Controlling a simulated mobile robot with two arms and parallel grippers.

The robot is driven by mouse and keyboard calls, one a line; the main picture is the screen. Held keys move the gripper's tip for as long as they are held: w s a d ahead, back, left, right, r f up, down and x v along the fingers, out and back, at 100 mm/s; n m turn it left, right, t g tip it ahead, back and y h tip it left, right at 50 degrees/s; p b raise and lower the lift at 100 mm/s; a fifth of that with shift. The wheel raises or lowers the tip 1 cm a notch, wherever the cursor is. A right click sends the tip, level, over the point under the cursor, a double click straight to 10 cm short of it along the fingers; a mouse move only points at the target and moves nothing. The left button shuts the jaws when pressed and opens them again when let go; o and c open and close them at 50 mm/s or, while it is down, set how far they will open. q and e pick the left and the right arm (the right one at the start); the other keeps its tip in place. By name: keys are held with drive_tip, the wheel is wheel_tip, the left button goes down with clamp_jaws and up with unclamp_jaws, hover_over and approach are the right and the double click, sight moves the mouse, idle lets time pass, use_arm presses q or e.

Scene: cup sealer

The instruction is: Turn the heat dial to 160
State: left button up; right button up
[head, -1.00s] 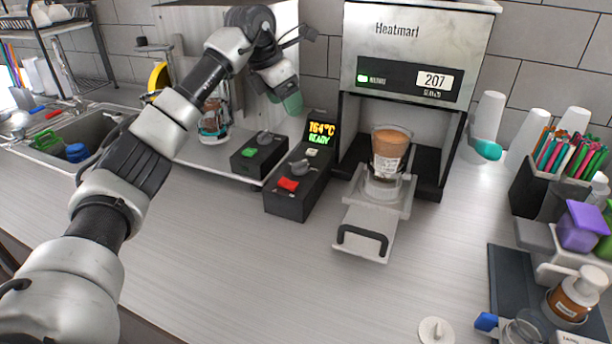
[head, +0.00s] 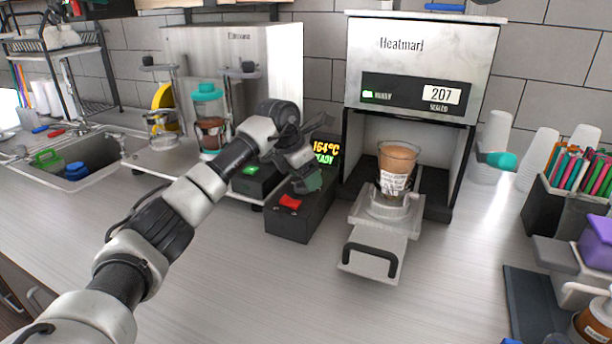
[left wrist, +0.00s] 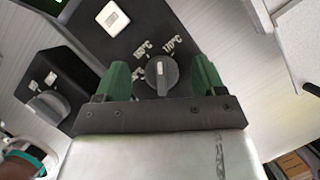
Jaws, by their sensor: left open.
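The heat dial (left wrist: 161,74) is a dark grey round knob with a pale pointer line, on a black control box (head: 292,224). Small temperature labels are printed around it in the left wrist view. The box's display (head: 325,152) reads 164°C READY in the head view. My left gripper (left wrist: 161,78) is open, its two green fingertips on either side of the dial, with a gap visible on each side. In the head view the gripper (head: 306,180) is over the box and hides the dial. My right gripper is not in view.
A red switch (head: 290,202) sits on the box's front. A second black box with a green switch (head: 250,170) stands to its left. The sealing machine (head: 425,60) stands right, with a filled cup (head: 396,168) on its tray. The counter in front is clear.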

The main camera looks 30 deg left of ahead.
use_arm(q)
drive_tip(key=shift+w+d+f, duration=0.1)
drive_tip(key=shift+w+f, duration=0.05)
drive_tip(key=shift+f, duration=0.35)
drive_tip(key=c, duration=0.9)
drive_tip(key=shift+r+n, duration=0.1)
drive_tip(key=shift+n, duration=0.3)
drive_tip(key=shift+n+t+y+p, duration=0.3)
drive_tip(key=shift+n+y+p, duration=0.2)
drive_tip(key=shift+n, duration=0.5)
drive_tip(key=shift+a+n+y, duration=0.15)
drive_tip(key=shift+n+y, duration=0.2)
drive_tip(key=shift+n, duration=0.6)
drive_tip(key=shift+a+n+y, duration=0.1)
drive_tip(key=shift+n+y, duration=0.25)
drive_tip(key=shift+n, duration=0.6)
